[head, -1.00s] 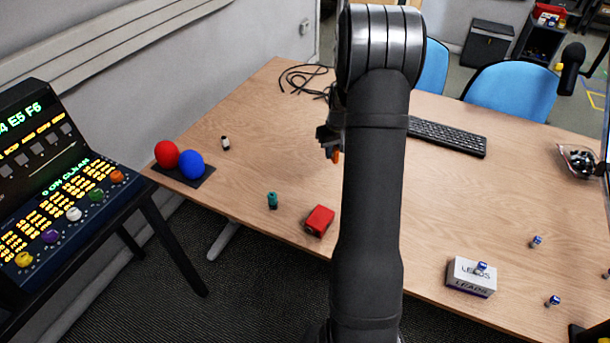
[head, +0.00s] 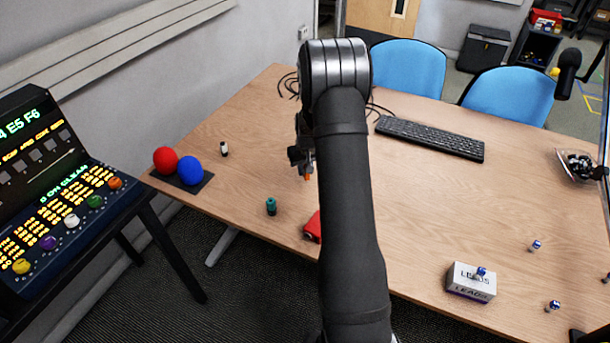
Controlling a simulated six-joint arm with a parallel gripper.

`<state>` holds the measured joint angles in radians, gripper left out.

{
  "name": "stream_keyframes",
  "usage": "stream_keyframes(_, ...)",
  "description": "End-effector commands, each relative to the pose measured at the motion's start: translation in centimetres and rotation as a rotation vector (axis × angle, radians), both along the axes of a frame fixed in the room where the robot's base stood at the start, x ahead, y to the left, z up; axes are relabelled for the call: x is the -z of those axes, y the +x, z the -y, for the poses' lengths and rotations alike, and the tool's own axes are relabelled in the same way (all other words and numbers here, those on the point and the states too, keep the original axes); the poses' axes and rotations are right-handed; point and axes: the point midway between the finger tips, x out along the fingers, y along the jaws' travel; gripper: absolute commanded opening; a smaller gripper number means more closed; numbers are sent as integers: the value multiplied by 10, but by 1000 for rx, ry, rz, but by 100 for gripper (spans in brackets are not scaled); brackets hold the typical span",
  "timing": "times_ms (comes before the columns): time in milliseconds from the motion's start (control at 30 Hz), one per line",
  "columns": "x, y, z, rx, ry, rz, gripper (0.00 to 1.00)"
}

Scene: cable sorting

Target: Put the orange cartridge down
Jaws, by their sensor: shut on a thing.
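My gripper (head: 304,166) hangs over the middle-left of the wooden table, partly hidden by my own arm. It is shut on the orange cartridge (head: 307,177), of which only a small orange end shows below the jaws. The cartridge appears to be held above the table; its exact height is hard to tell.
A teal cylinder (head: 271,207) and a partly hidden red block (head: 312,228) are near the front edge. A small white-and-black bottle (head: 224,149) and red (head: 165,160) and blue (head: 190,170) balls are left. A keyboard (head: 430,138) and LEADS box (head: 471,282) are right.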

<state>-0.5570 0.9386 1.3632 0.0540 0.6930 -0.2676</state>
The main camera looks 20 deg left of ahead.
Motion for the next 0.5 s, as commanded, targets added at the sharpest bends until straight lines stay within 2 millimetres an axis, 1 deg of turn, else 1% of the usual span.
stream_keyframes(33, 9, -1, 1, 0, -1, -3, 0)
stream_keyframes(100, 20, -1, 1, 0, -2, -4, 0)
stream_keyframes(200, 31, 0, 1, 0, -1, -1, 0)
stream_keyframes(500, 33, 0, 1, 0, -1, -1, 0)
